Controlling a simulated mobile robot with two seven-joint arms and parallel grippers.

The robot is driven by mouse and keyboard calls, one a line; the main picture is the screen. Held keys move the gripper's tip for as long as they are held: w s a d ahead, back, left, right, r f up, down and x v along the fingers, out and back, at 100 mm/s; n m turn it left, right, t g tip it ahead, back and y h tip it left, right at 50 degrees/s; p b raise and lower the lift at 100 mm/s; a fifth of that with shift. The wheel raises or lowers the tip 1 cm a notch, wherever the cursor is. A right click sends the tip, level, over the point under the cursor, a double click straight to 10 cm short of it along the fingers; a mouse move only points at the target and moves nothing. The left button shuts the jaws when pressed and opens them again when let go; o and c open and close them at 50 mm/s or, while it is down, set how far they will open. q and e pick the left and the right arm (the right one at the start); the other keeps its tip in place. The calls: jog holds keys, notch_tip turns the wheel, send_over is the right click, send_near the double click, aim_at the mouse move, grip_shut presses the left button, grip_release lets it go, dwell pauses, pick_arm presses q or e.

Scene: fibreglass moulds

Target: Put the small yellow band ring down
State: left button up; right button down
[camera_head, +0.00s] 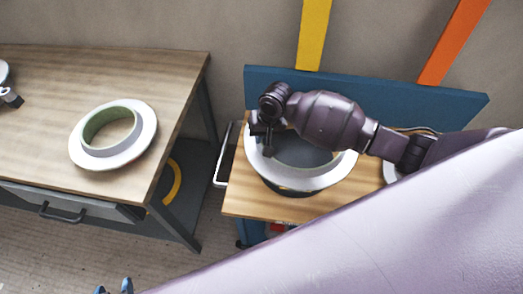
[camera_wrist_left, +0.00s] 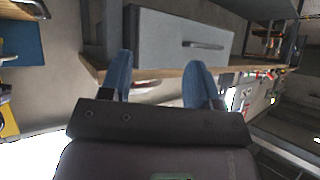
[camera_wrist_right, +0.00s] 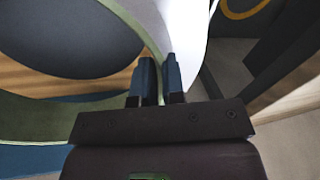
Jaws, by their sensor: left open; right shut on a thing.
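My right gripper (camera_head: 267,145) reaches over the cart from the right and is shut on the wall of a white ring (camera_head: 330,178) at its left side. In the right wrist view its blue fingers (camera_wrist_right: 160,75) pinch a thin pale-green and white wall (camera_wrist_right: 143,28). No yellow band shows on this ring. It lies over or just above a dark round form on the cart; I cannot tell whether they touch. A yellow arc (camera_head: 174,184) shows below the left table. My left gripper (camera_wrist_left: 160,75) is open and empty, at the bottom edge of the head view.
The wooden cart top (camera_head: 238,198) has a blue back panel (camera_head: 400,98) and a handle (camera_head: 223,165) at left. The left table (camera_head: 50,75) carries a white flanged ring with a green inside (camera_head: 148,150). A gap separates table and cart.

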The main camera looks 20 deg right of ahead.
jog(key=x, duration=0.3)
jog(key=shift+s+d+f, duration=0.1)
jog(key=shift+s+d, duration=0.05)
jog(key=shift+d, duration=0.1)
jog(key=shift+s+d+b+x, duration=0.15)
jog(key=shift+b+x, duration=0.25)
jog(key=shift+x, duration=0.5)
jog(key=shift+s+d+b+x, duration=0.15)
jog(key=shift+b+x, duration=0.2)
jog(key=shift+x, duration=0.6)
jog(key=shift+f, duration=0.45)
pick_arm(q)
jog(key=shift+w+d+f, duration=0.15)
jog(key=shift+w+f, duration=0.05)
jog(key=shift+w, duration=0.35)
pick_arm(e)
jog(key=shift+r, duration=0.1)
pick_arm(q)
jog(key=shift+f, duration=0.1)
pick_arm(e)
jog(key=c, duration=1.2)
grip_release()
